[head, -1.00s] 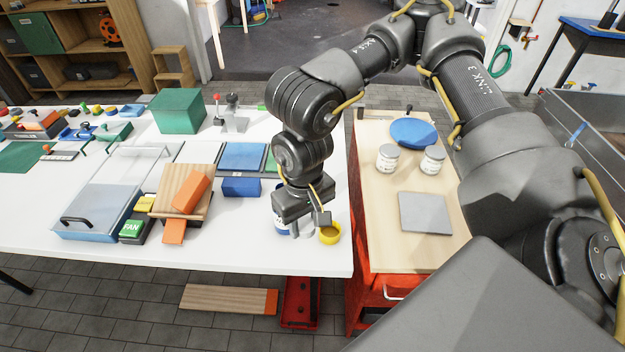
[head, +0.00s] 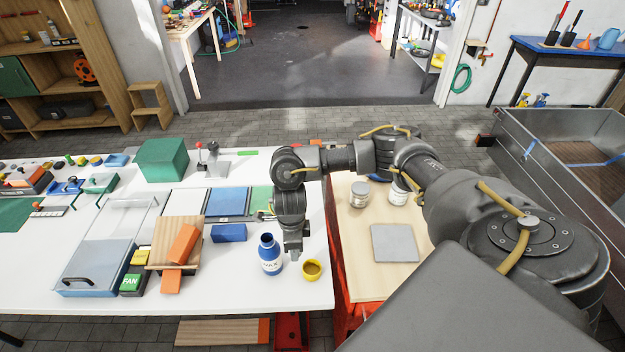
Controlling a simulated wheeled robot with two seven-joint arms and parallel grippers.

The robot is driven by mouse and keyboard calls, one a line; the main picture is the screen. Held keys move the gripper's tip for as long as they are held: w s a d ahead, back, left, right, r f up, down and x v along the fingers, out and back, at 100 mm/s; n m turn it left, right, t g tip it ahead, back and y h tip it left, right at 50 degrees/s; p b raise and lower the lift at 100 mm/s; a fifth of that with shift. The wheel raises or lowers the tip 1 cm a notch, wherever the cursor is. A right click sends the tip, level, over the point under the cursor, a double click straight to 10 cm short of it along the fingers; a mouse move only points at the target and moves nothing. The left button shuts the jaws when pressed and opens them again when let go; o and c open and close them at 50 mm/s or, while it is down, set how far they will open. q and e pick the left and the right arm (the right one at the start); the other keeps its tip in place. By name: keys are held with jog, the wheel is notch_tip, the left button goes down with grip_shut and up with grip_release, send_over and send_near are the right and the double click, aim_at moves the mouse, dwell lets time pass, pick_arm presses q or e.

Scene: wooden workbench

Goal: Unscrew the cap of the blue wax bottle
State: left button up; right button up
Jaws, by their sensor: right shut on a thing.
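The blue wax bottle (head: 270,258) stands upright near the front right of the white table, with a pale label. Its dark blue neck points up and no cap shows clearly on it. My right gripper (head: 293,257) points down just right of the bottle, apart from its neck and low over the table. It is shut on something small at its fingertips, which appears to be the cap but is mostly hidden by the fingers. My left gripper is not in view.
A yellow cup (head: 311,270) stands close right of my gripper. A blue block (head: 229,233) and a wooden stand (head: 170,256) with orange blocks lie left. A wooden-topped cart (head: 360,275) with a grey plate (head: 394,243) and jars (head: 359,194) is right of the table.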

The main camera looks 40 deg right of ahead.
jog(key=s+d+f+m+p, duration=0.1)
jog(key=s+d+f+m, duration=0.1)
jog(key=d+m, duration=0.2)
jog(key=b, duration=0.7)
send_over(312, 272)
notch_tip(312, 272, down, 9)
jog(key=shift+r, duration=0.2)
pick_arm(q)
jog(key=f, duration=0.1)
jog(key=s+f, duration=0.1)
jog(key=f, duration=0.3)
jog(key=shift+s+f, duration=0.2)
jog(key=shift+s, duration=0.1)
pick_arm(e)
jog(key=o, duration=1.2)
jog(key=shift+c, duration=0.2)
